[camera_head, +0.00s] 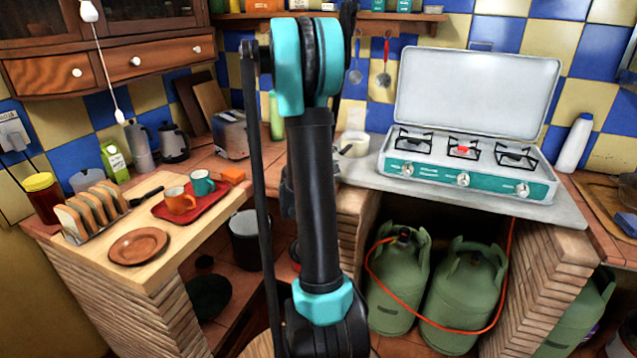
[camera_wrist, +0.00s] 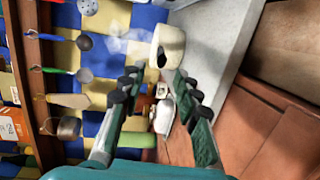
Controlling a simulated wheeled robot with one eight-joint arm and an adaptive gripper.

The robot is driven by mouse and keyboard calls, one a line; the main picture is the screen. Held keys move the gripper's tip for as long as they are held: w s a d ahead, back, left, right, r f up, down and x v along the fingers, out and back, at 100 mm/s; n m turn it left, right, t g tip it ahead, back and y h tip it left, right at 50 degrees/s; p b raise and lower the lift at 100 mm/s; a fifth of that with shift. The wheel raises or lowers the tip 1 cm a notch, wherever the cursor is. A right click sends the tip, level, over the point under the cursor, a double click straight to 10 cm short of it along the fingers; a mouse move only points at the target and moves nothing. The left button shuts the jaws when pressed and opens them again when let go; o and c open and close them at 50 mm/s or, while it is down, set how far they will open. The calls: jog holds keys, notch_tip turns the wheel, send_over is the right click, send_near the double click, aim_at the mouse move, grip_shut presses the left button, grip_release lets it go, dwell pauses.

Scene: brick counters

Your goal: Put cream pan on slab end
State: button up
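The cream pan (camera_head: 354,143) is at the left end of the grey slab (camera_head: 375,180), left of the stove, and appears to rest on it. Its short handle points toward the head camera. In the wrist view the pan (camera_wrist: 171,42) shows beyond the fingertips, beside the grey slab (camera_wrist: 215,45), with faint steam by it. My gripper (camera_wrist: 156,82) is open, with nothing between its fingers, and apart from the pan. In the head view my upright arm hides the gripper.
A stove (camera_head: 463,165) with raised lid covers most of the slab. A toaster (camera_head: 231,135) and a green bottle (camera_head: 276,116) stand left of the pan. A red tray (camera_head: 196,207) with two mugs is on the left counter. Green gas bottles (camera_head: 462,290) stand below.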

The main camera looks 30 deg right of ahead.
jog(key=s+a+f+m+g+y, duration=0.1)
jog(key=s+a+f+y, duration=0.3)
jog(key=s+a, duration=0.4)
jog(key=s+a+f+m+g+y, duration=0.2)
jog(key=s+a+f+y, duration=0.3)
jog(key=s+a, duration=0.4)
jog(key=s+a+f+m+g+y, duration=0.1)
jog(key=s+a+f+m+y, duration=0.2)
jog(key=s+a, duration=0.5)
jog(key=a+f+y, duration=0.1)
jog(key=a+y, duration=0.1)
jog(key=a, duration=0.6)
jog(key=shift+s+f+m+g, duration=0.15)
jog(key=shift+f+m+g, duration=0.15)
